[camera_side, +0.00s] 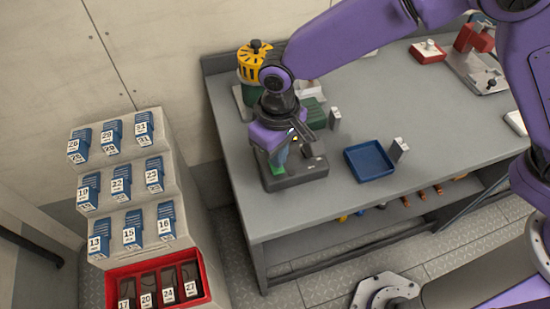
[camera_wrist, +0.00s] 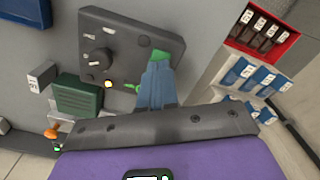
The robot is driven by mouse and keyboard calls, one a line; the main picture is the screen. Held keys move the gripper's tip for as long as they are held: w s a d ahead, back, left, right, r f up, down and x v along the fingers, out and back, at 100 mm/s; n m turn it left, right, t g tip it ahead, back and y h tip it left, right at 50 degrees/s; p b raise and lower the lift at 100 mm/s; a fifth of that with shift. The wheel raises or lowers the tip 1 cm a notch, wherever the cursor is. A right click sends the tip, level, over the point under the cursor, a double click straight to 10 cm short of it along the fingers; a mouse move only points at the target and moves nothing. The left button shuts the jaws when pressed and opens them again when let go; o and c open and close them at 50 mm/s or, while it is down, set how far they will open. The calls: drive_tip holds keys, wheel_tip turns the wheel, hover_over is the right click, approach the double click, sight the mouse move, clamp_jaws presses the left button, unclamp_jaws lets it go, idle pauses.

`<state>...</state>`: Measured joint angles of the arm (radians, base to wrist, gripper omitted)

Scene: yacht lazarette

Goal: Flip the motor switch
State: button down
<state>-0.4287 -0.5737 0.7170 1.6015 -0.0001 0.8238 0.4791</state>
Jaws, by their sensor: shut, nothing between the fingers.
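A dark control box (camera_side: 300,174) lies on the grey workbench near its left front corner; it also shows in the wrist view (camera_wrist: 108,22). On its face are a round black knob (camera_wrist: 97,58), a small lit lamp (camera_wrist: 108,84), a small green lever-like part (camera_wrist: 131,87) and a green patch (camera_wrist: 161,54). I cannot tell which part is the motor switch; no label is readable. My gripper (camera_side: 279,160) points down over the box's left part. In the wrist view its blue-grey fingers (camera_wrist: 157,66) are together and empty, overlapping the green patch. I cannot tell whether they touch it.
A green ribbed block (camera_wrist: 77,95) and a yellow-topped device (camera_side: 252,66) stand behind. A stepped rack (camera_side: 170,190) of blue numbered units with a red bin (camera_side: 206,280) stands left.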

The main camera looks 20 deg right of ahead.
wheel_tip(320, 180, up, 5)
drive_tip(key=shift+r, duration=0.1)
idle(0.6)
idle(0.4)
drive_tip(key=s+d+r+n, duration=0.2)
drive_tip(key=s+d, duration=0.4)
drive_tip(key=d, duration=0.6)
drive_tip(key=s+d+r+n, duration=0.2)
drive_tip(key=s+d, duration=0.4)
drive_tip(key=d, duration=0.6)
drive_tip(key=s+d+r+n, duration=0.2)
drive_tip(key=s+d, duration=0.4)
drive_tip(key=d, duration=0.6)
drive_tip(key=shift+s+n, duration=0.3)
drive_tip(key=shift+s, duration=0.05)
drive_tip(key=shift+d, duration=0.1)
